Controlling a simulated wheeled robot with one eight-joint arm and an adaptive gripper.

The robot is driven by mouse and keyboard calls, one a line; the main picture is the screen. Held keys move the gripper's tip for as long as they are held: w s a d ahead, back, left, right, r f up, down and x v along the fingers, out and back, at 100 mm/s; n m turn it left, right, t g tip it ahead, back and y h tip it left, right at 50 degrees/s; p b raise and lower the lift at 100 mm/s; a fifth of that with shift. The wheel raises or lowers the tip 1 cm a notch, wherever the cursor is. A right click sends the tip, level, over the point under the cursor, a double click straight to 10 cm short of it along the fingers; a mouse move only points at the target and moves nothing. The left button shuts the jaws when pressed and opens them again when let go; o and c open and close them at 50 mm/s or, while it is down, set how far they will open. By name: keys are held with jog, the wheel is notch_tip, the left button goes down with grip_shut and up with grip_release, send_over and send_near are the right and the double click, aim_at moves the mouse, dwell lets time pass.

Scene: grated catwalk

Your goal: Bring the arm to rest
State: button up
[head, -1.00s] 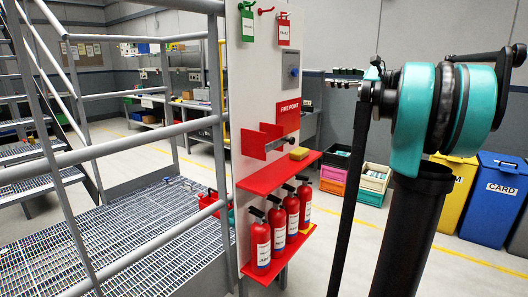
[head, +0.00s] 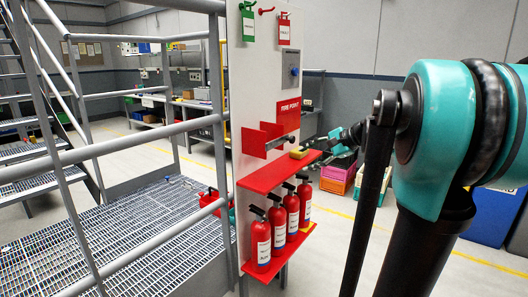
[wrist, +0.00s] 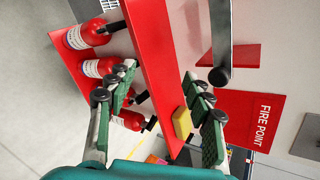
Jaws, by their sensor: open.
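My gripper (head: 338,144) is at the right end of the upper red shelf in the head view, partly hidden by my arm. In the wrist view its two green-padded fingers (wrist: 163,108) stand wide apart and hold nothing. A yellow block (head: 299,154) lies on that shelf's right end, close to the gripper. The block (wrist: 182,124) shows between the fingers in the wrist view, nearer the right finger; whether it touches one cannot be told.
The upper red shelf (head: 262,182) is fixed to the fire point board (head: 256,86). Several red extinguishers (head: 277,226) stand on the lower shelf. Grey railings (head: 150,150) and a grated platform (head: 120,232) are at left. Coloured crates (head: 337,176) stand behind the gripper.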

jog(key=s+d+f+n+g+h, duration=0.1)
jog(key=s+f+n+h, duration=0.3)
jog(key=s+f, duration=0.8)
jog(key=s+d+f+n+h, duration=0.2)
jog(key=s+f+n+h, duration=0.3)
jog(key=s+f+n, duration=0.3)
jog(key=s+f, duration=0.4)
jog(key=f, duration=0.5)
jog(key=shift+s+d+f+g, duration=0.15)
jog(key=shift+s+d+g, duration=0.15)
jog(key=shift+d+g, duration=0.1)
